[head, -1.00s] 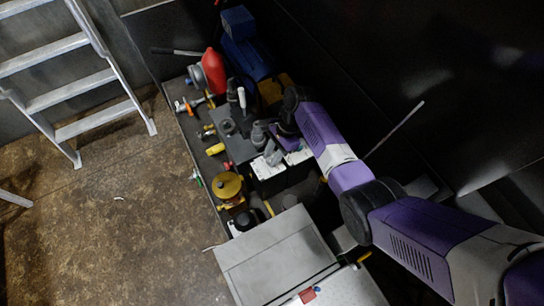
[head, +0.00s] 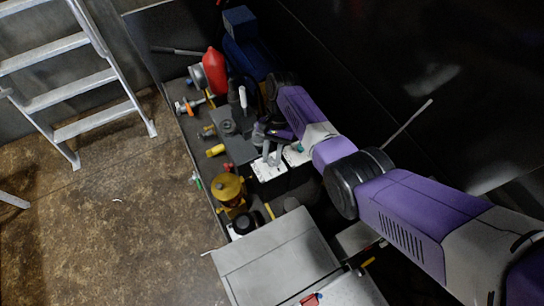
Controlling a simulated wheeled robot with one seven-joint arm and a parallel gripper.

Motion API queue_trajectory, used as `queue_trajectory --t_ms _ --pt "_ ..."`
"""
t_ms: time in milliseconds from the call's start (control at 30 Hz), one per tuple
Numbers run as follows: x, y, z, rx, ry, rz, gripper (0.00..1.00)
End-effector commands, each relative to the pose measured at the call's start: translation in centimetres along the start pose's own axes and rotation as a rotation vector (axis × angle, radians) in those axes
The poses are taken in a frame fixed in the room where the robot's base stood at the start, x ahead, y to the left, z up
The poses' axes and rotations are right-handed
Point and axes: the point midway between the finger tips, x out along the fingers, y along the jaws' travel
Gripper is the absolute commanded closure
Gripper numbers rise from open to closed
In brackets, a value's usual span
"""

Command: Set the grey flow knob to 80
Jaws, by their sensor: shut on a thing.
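My gripper (head: 272,157) points down at a black box with white label plates (head: 268,171) on top, in the middle of the head view. Its light grey fingers are closed at the near edge of the plate, where the grey flow knob sits. The knob is hidden by the fingers and is too small to make out. Its scale marks and setting cannot be read. My purple and white arm reaches in from the lower right.
A yellow canister (head: 228,187) and a black round cap (head: 245,222) stand left of the box. A red part (head: 214,72) and a blue motor (head: 245,50) lie behind. A grey cabinet (head: 275,262) is in front. A ladder (head: 75,75) stands on open floor at left.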

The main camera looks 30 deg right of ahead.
Motion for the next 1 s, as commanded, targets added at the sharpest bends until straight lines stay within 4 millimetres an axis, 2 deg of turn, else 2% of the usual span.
queue_trajectory --t_ms 500,533,600,1000 --pt "0.01 0.02 -0.04 -0.015 0.001 0.007 1.00" --pt "0.01 0.02 -0.04 -0.015 0.001 0.007 0.69" --pt "0.01 0.02 -0.04 -0.015 0.001 0.007 0.55" --pt "-0.55 -0.05 -0.06 -0.015 0.002 0.005 0.54"
